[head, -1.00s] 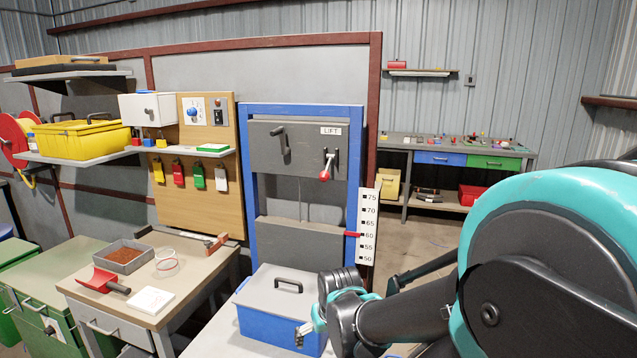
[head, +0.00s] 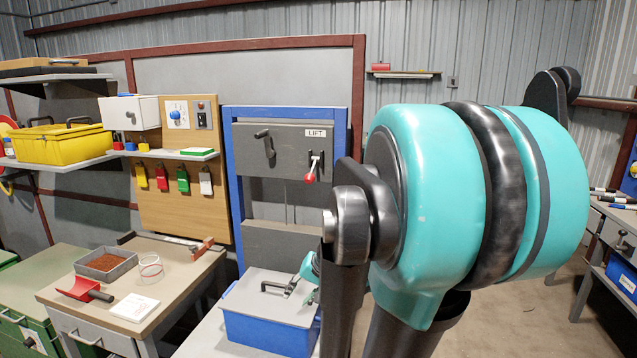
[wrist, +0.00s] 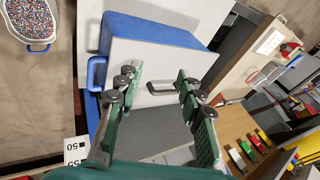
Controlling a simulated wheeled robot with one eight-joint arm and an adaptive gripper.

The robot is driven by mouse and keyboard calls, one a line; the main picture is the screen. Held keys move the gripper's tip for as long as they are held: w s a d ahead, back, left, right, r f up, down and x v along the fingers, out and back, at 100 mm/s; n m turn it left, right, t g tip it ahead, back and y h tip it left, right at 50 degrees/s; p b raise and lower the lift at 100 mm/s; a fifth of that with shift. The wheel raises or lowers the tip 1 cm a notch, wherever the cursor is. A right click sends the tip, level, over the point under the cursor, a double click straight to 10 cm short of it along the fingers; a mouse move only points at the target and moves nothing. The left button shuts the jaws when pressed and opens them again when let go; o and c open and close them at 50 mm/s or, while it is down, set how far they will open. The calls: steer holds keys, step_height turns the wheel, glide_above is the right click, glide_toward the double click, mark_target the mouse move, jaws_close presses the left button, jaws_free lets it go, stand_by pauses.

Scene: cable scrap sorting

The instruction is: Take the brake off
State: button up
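The panel marked LIFT (head: 314,133) stands in a blue frame (head: 233,200) at the back. A lever with a red knob (head: 310,177) sits at its right, knob low. A dark handle (head: 265,143) sits at its upper left. No label tells which one is the brake. My gripper (head: 296,287) is low, over the grey-lidded blue box, well below the panel; my arm hides part of it. In the wrist view my gripper (wrist: 157,78) has its green fingers apart and nothing between them. The box's lid handle (wrist: 160,88) shows beyond the fingertips.
The blue box (head: 265,332) stands in front of the lift. A workbench (head: 185,270) at left holds a grey tray (head: 110,263) and a red scoop (head: 80,290). Coloured tags hang on a wooden board (head: 165,222). My arm fills the right middle.

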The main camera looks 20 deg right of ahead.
steer(key=w+d+r+m, duration=0.1)
steer(key=w, duration=0.1)
steer(key=w+d+r+m+t+y, duration=0.1)
steer(key=w+r, duration=0.1)
steer(key=w+d+r+m, duration=0.1)
steer(key=w+r, duration=0.1)
steer(key=shift+w+r+t+y, duration=0.1)
steer(key=shift+r+t+y, duration=0.15)
steer(key=shift+t+y, duration=0.05)
steer(key=c, duration=0.5)
steer(key=w+d+r+m, duration=0.1)
steer(key=r, duration=0.1)
steer(key=w+d+r+m+t+y, duration=0.1)
steer(key=w+d+r, duration=0.1)
steer(key=w+d+r+m+t, duration=0.1)
steer(key=w+r, duration=0.1)
steer(key=shift+d, duration=0.25)
jaws_close()
steer(key=w+d+r+m+t, duration=0.2)
steer(key=w+d+r, duration=0.1)
steer(key=d+r, duration=0.3)
steer(key=w+d+r+m+t+y, duration=0.1)
steer(key=w+d+r+m+t, duration=0.1)
steer(key=d+r, duration=0.4)
steer(key=shift+w+d+r+m+t+y, duration=0.3)
steer(key=shift+w+d+m+t, duration=0.15)
steer(key=shift+d+m, duration=0.2)
